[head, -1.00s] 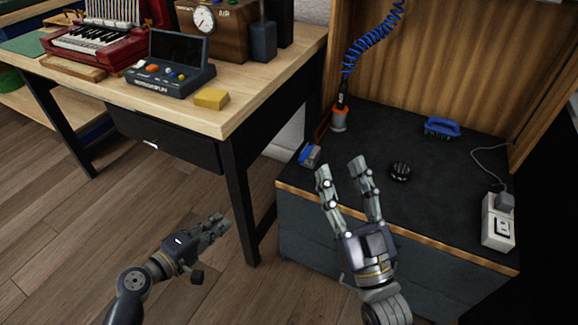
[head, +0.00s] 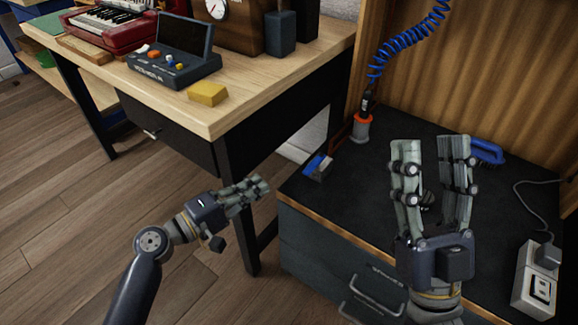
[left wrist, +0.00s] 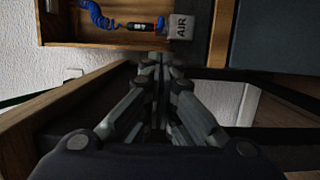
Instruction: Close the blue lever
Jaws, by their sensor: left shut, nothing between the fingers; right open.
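My left gripper (head: 264,184) is shut and empty, in the air in front of the wooden table's legs, left of the bench. It also shows in the left wrist view (left wrist: 160,62). My right gripper (head: 430,142) is open and empty, upright over the bench, hiding part of a dark round object (head: 427,200).
A blue-handled brush (head: 489,152) lies behind my right gripper. A coiled blue hose (head: 410,40) hangs to a tool in a holder (head: 361,128). A white power box (head: 537,280) is at right. The wooden table (head: 235,110) holds a yellow block (head: 207,93) and a console (head: 175,70).

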